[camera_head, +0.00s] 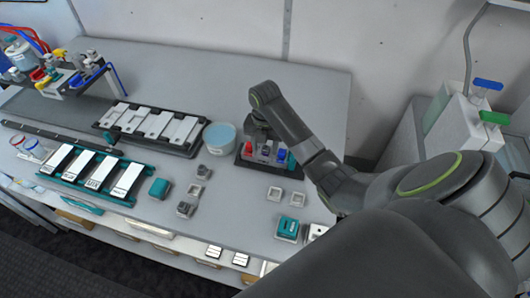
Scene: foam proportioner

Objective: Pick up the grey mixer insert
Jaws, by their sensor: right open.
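Several small grey parts sit in a loose column on the grey table: one (204,171) at the back, one (194,190) in the middle and one (185,209) in front. They are too small to tell which is the mixer insert. My right gripper (257,137) points down over the back of a small dark tray (246,160) that holds red, white and blue pieces. This gripper is open; its fingertips are small and partly lost against dark surroundings. Whether it touches anything in the tray cannot be told. My left gripper is not in view.
A light-blue tub (219,138) stands just left of the dark tray. A black rack (149,128) and a teal rack (96,173) hold white plates. A teal block (159,188) lies nearby. White square holders (275,194) lie at right. My right arm covers the right side.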

